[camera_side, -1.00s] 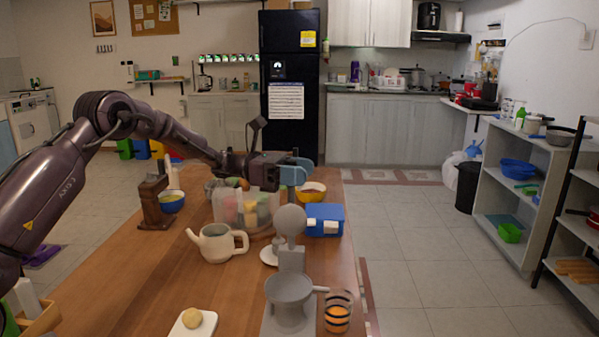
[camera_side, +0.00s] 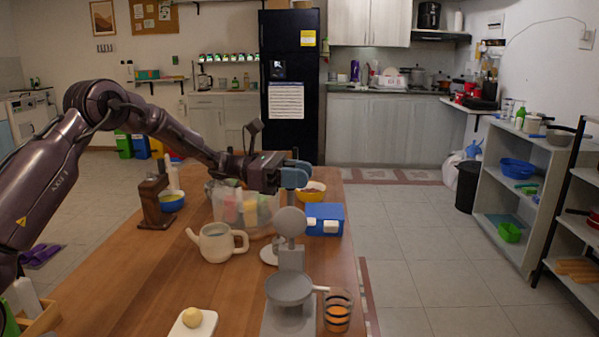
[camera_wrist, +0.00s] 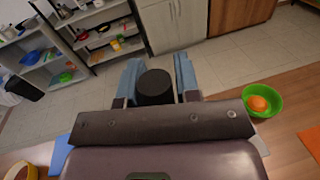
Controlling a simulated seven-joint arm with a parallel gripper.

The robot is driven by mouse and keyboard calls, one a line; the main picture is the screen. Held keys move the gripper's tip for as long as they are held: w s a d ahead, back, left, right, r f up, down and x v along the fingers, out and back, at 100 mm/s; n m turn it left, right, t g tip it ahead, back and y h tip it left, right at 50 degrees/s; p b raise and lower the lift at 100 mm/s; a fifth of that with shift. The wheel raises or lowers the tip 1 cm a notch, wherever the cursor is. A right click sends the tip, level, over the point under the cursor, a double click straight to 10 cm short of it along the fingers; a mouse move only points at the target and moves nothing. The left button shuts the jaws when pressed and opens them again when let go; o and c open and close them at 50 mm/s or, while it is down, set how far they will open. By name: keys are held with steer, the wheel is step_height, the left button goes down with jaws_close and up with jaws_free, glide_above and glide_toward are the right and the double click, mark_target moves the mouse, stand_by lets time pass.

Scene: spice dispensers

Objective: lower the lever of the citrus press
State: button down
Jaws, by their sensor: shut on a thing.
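The citrus press is grey, with a juice dish (camera_side: 289,289), an upright post (camera_side: 291,260) and a round head (camera_side: 290,222) raised above the dish. My gripper (camera_side: 295,178) is just above and behind the round head in the side view. In the wrist view, my gripper (camera_wrist: 156,80) has its two blue-grey fingers on either side of a dark round lever handle (camera_wrist: 155,88), and it is shut on it. The rest of the lever is mostly hidden by the gripper in the side view.
A cream teapot (camera_side: 217,242) is to the left, a blue box (camera_side: 325,219) behind right. A yellow fruit on a white board (camera_side: 192,318) lies front left. A green bowl (camera_wrist: 262,101) holds an orange fruit.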

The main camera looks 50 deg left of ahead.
steer(key=s+d+f+m+y, duration=0.3)
steer(key=s+d+f+m, duration=0.8)
steer(key=shift+s+d+f+m+t+y, duration=0.2)
steer(key=shift+f+m, duration=0.5)
steer(key=shift+f, duration=0.55)
steer(key=shift+s+d+f+m+t+y, duration=0.2)
steer(key=shift+f+m, duration=0.5)
steer(key=shift+f, duration=0.6)
steer(key=shift+s+d+f+m+t+y, duration=0.1)
steer(key=shift+s+f+m+t, duration=0.1)
steer(key=shift+f+m, duration=0.8)
steer(key=shift+f+n, duration=0.3)
steer(key=c, duration=1)
jaws_free()
steer(key=shift+w, duration=0.1)
steer(key=shift+o, duration=0.9)
steer(key=shift+r, duration=0.1)
